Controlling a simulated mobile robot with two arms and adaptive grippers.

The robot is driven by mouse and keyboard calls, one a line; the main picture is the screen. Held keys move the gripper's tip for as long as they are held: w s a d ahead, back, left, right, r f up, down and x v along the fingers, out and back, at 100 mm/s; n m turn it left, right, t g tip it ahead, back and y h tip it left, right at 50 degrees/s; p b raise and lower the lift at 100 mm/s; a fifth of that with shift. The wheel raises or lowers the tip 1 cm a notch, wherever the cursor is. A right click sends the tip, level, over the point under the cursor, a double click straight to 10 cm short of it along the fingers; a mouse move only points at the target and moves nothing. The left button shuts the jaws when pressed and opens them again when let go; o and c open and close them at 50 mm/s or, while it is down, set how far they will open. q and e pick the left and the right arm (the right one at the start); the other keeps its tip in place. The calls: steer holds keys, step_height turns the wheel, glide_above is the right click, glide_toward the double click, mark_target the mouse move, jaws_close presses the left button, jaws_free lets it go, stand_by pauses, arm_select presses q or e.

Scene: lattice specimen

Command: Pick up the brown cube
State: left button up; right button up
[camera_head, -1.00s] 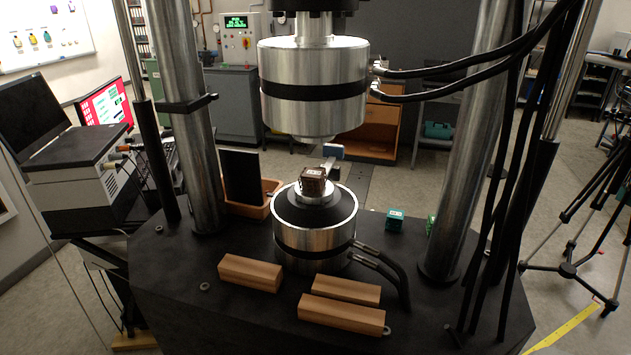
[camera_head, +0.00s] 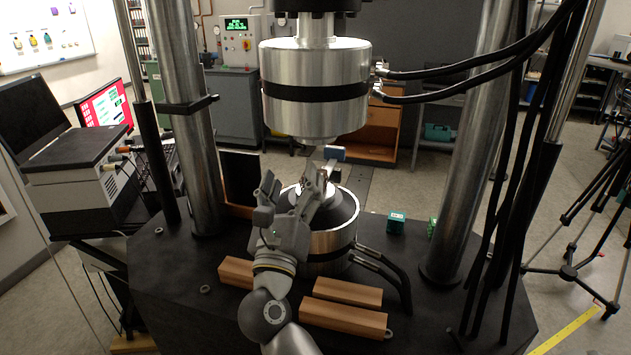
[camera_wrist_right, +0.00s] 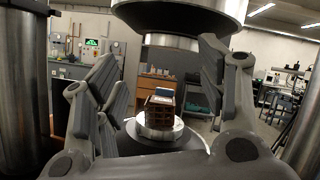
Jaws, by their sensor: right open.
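The brown cube (camera_wrist_right: 160,108) has a lattice look and a pale label on its top. It sits on the silver disc of the lower cylinder (camera_head: 334,243), as the right wrist view shows. In the head view my right gripper hides almost all of it. My right gripper (camera_head: 293,180) is open in front of the cube. In the right wrist view its fingers stand apart at left and right, with the cube between them farther off and no contact visible. My left gripper is not in view.
The upper cylinder (camera_head: 315,92) hangs above the cube. Wooden blocks (camera_head: 342,316) lie in front on the black base (camera_head: 180,290). Columns (camera_head: 470,150) flank the space. Black hoses (camera_head: 385,277) leave the lower cylinder.

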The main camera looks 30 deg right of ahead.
mark_target(323, 172)
steer(key=w+d+f+m+g, duration=0.1)
steer(key=d+m, duration=0.1)
steer(key=w+d+f+m+g+y+p, duration=0.1)
steer(key=w+d+f+g, duration=0.1)
steer(key=w+d+f+m+g+p, duration=0.1)
steer(key=d+f+m+g, duration=0.1)
steer(key=shift+w+d+m, duration=0.25)
steer(key=shift+w+m, duration=0.05)
steer(key=shift+w, duration=0.1)
steer(key=shift+w+d, duration=0.15)
steer(key=shift+w, duration=0.05)
steer(key=p+x, duration=0.2)
steer(key=x, duration=0.2)
steer(key=shift+d, duration=0.15)
steer(key=shift+w+d+f, duration=0.1)
steer(key=shift+w+f, duration=0.05)
steer(key=shift+c, duration=0.9)
steer(key=c, duration=0.8)
steer(key=shift+c, duration=0.2)
